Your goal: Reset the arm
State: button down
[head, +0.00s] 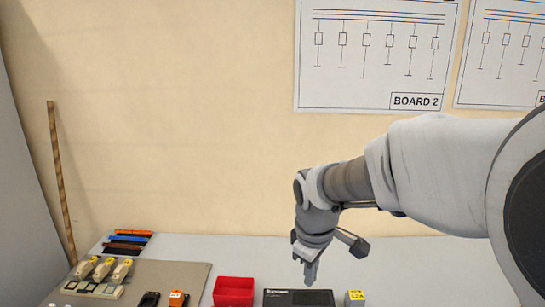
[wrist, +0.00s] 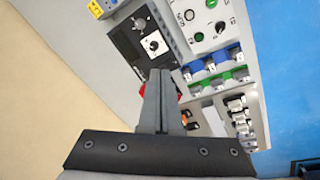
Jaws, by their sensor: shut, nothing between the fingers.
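My arm reaches in from the right in the head view, bent down at the wrist. My gripper (head: 310,280) points downward above the back of the table, over or near a black box (head: 298,298). In the wrist view my gripper (wrist: 159,78) has its two grey fingers together, with nothing between them. The black box (wrist: 139,42) with two knobs shows there beyond the fingertips. The fingers partly hide a red bin (wrist: 144,90). I cannot tell the exact gap between fingertips and box.
The red bin (head: 233,291) and a yellow-topped block (head: 355,298) flank the box. A mat (head: 190,272) with several small devices lies left. Coloured bars (head: 128,243) lie behind it. A wooden rod (head: 61,180) leans on the wall. The table (head: 430,265) is clear at right.

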jog(key=s+d+r+m+t, duration=0.1)
jog(key=s+d+r+m, duration=0.1)
jog(key=s, duration=0.3)
jog(key=s+d+r+m+t, duration=0.1)
jog(key=s+d+r+m, duration=0.1)
jog(key=s+m, duration=0.3)
jog(key=s+d+r+m+t, duration=0.1)
jog(key=s+d+r+m, duration=0.1)
jog(key=s, duration=0.5)
jog(key=shift+s+d+r+m, duration=0.15)
jog(key=shift+r+m, duration=0.4)
jog(key=shift+m, duration=0.15)
